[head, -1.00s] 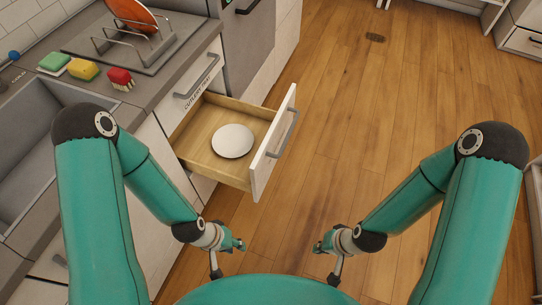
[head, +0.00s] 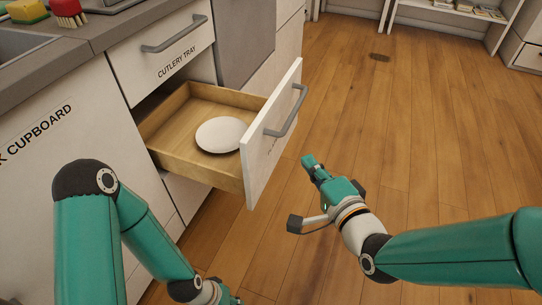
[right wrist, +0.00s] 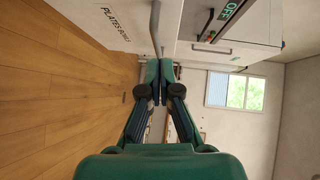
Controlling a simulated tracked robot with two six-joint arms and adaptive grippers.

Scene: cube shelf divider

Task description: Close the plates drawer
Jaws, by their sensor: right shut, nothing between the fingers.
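The plates drawer (head: 178,149) stands pulled out from the cabinet, with one white plate (head: 222,134) lying inside. Its white front (head: 268,150) carries a grey bar handle (head: 287,112). My right gripper (head: 309,161) is shut and empty, in front of the drawer front, to the right of it and apart from it in the head view. In the right wrist view, the shut fingertips (right wrist: 160,66) appear close to the handle (right wrist: 155,25); I cannot tell whether they touch. My left gripper (head: 222,294) is at the bottom edge, partly cut off, and its fingers cannot be read.
The cutlery tray drawer (head: 160,50) above is shut. A cupboard (head: 60,130) stands at the left. A yellow sponge (head: 27,10) and a red brush (head: 69,12) lie on the counter. The wooden floor (head: 410,130) to the right is clear.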

